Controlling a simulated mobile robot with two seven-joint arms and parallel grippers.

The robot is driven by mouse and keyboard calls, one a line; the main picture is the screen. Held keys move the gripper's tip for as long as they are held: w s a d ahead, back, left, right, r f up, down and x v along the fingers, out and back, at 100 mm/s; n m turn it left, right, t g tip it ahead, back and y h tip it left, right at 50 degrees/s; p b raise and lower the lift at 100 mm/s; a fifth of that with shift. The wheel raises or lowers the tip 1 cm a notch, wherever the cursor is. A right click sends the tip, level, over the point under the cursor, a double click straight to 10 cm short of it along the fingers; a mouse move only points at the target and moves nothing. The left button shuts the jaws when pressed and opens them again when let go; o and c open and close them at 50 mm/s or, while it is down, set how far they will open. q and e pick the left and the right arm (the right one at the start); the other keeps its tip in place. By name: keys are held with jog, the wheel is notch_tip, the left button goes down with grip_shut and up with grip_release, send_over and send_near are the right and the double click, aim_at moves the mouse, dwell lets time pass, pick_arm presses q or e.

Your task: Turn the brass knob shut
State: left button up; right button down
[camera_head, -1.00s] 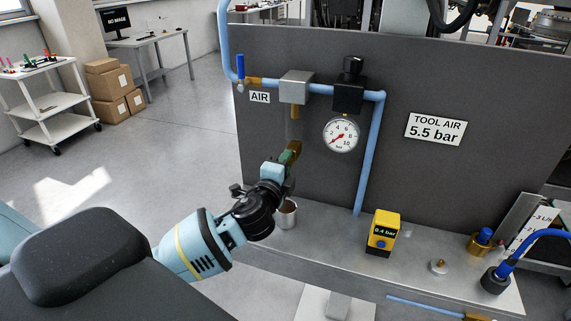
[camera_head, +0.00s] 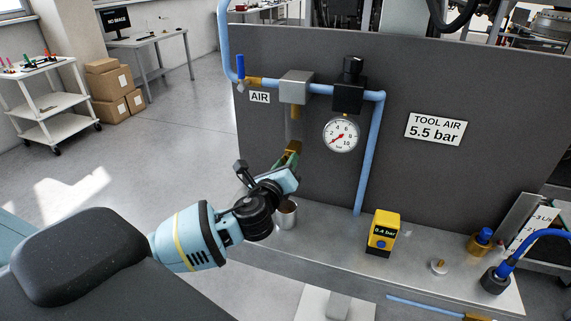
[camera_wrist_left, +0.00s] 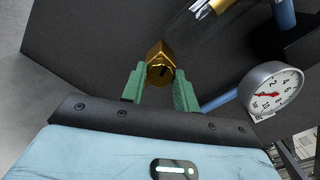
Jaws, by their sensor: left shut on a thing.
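The brass knob (camera_head: 294,146) is below the grey block on the air line, in front of the dark panel. In the left wrist view the knob (camera_wrist_left: 159,64) is faceted, with a dark slot in its near face. My left gripper (camera_head: 288,158) reaches it from below and in front. In the wrist view the green fingers of this gripper (camera_wrist_left: 159,82) stand on both sides of the knob, shut on it. In the head view the fingers partly hide the knob. My right gripper is not in view.
A grey block (camera_head: 296,87) and black regulator (camera_head: 349,94) sit on the blue pipe above. A round gauge (camera_head: 341,134) is to the right. A metal cup (camera_head: 286,215) stands close under my wrist. A yellow 0.4 bar meter (camera_head: 383,233) stands on the bench.

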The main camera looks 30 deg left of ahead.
pick_arm(q)
jog(key=shift+m, duration=2.1)
jog(key=o, duration=1)
jog(key=shift+s, duration=0.1)
jog(key=shift+v, duration=3.85)
jog(key=shift+f, duration=0.1)
